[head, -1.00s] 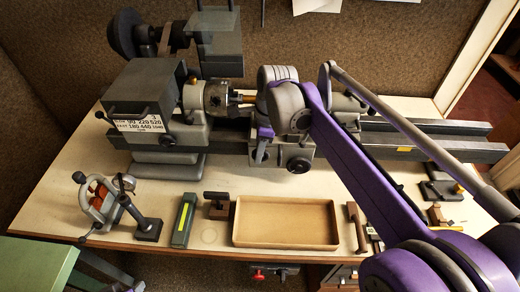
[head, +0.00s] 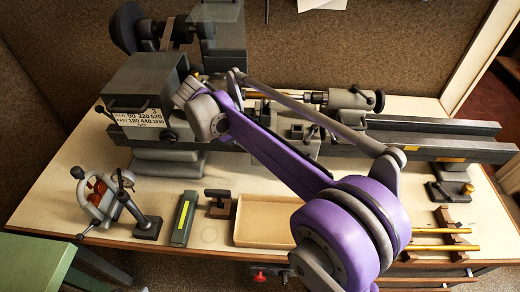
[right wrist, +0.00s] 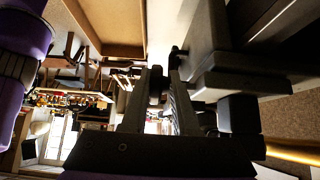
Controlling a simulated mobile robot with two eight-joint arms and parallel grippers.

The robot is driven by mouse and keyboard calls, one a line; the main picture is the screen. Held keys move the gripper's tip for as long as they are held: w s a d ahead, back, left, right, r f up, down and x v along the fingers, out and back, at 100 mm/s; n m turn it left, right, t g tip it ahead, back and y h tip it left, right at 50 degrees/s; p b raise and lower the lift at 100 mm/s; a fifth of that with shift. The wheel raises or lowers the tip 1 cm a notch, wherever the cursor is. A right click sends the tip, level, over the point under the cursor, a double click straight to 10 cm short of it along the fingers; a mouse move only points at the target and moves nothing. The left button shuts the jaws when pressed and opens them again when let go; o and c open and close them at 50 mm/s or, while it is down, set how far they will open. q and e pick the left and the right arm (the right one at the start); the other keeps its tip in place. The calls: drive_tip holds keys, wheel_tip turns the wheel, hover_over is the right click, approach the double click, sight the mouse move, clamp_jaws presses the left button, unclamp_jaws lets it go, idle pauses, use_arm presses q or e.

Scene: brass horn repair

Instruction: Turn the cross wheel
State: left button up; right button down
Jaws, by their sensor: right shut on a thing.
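My right gripper shows close up in the right wrist view (right wrist: 166,82), shut with its fingertips around a small dark part that I cannot identify for sure. In the head view my right arm crosses in front of the lathe, its wrist in front of the headstock's right side. The right fingertips cannot be made out there. The cross slide (head: 298,130) stands on the bed in the middle. The cross wheel cannot be made out in the head view; my arm covers the area in front of the slide. My left gripper is not in view.
The headstock (head: 152,88) is at the left and the tailstock (head: 350,98) at the right of the slide. In front lie a tan tray (head: 262,243), partly covered by my arm, a dark green box (head: 184,218), a small clamp stand (head: 103,195) and brass rods (head: 440,247).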

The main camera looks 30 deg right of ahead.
drive_tip(key=shift+s+a+f+g+h, duration=0.15)
drive_tip(key=shift+a+f+g+h, duration=0.1)
drive_tip(key=shift+g+h, duration=0.25)
drive_tip(key=shift+d+b, duration=0.1)
drive_tip(key=shift+b, duration=0.2)
drive_tip(key=c, duration=0.9)
unclamp_jaws()
drive_tip(key=shift+s+r, duration=0.1)
drive_tip(key=shift+r, duration=0.05)
drive_tip(key=shift+s, duration=0.1)
drive_tip(key=shift+r, duration=0.2)
wheel_tip(320, 180, up, 10)
drive_tip(key=shift+f+p, duration=0.15)
drive_tip(key=shift+p, duration=0.3)
drive_tip(key=shift+h, duration=0.3)
